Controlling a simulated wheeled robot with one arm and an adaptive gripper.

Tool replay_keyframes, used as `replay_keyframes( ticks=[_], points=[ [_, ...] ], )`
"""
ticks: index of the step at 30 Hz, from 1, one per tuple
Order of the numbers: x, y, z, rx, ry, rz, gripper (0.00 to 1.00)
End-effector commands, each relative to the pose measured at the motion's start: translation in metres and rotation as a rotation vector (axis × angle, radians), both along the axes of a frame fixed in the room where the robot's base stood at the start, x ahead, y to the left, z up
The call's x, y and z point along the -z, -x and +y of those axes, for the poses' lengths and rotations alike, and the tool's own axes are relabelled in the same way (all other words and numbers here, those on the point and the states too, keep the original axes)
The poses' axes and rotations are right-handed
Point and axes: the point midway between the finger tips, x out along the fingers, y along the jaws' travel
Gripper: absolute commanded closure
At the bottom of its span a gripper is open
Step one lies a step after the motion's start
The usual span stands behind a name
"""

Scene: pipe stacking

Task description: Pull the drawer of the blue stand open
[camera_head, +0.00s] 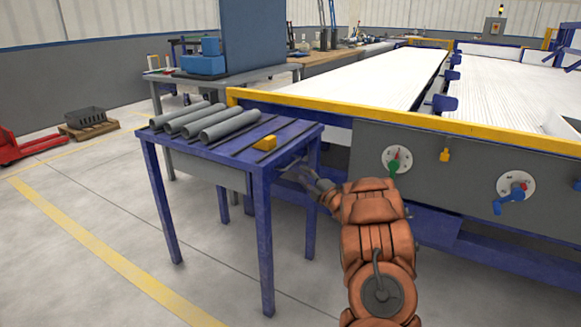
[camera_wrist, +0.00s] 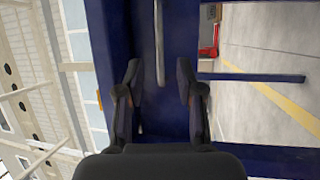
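The blue stand (camera_head: 277,147) is a small table on legs at the middle left of the head view. My gripper (camera_head: 308,178) is at its right side, just below the tabletop. In the wrist view a grey bar handle (camera_wrist: 160,40) runs along the stand's dark blue face (camera_wrist: 180,22). My gripper (camera_wrist: 159,72) is open, one finger on each side of the handle's near end, with visible gaps to both. The handle appears between the fingertips, but the depth is hard to judge. The drawer front shows no clear gap, and my arm partly hides that side.
A conveyor with a grey control panel (camera_head: 446,168) stands close on the right, behind my arm. Open floor (camera_head: 90,220) lies to the left.

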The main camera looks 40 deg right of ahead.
Motion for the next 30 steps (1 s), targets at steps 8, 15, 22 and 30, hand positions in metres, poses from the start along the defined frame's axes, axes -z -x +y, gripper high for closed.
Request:
replay_keyframes(
  ticks=[8, 15, 22, 30],
  points=[
    [-0.006, -0.03, -0.001, -0.007, 0.006, -0.006, 0.63],
    [-0.012, -0.058, -0.005, -0.005, 0.005, -0.005, 0.63],
    [-0.013, -0.071, -0.008, 0.0, 0.002, -0.002, 0.63],
    [-0.015, -0.074, -0.009, 0.0, 0.001, -0.002, 0.63]
  ],
)
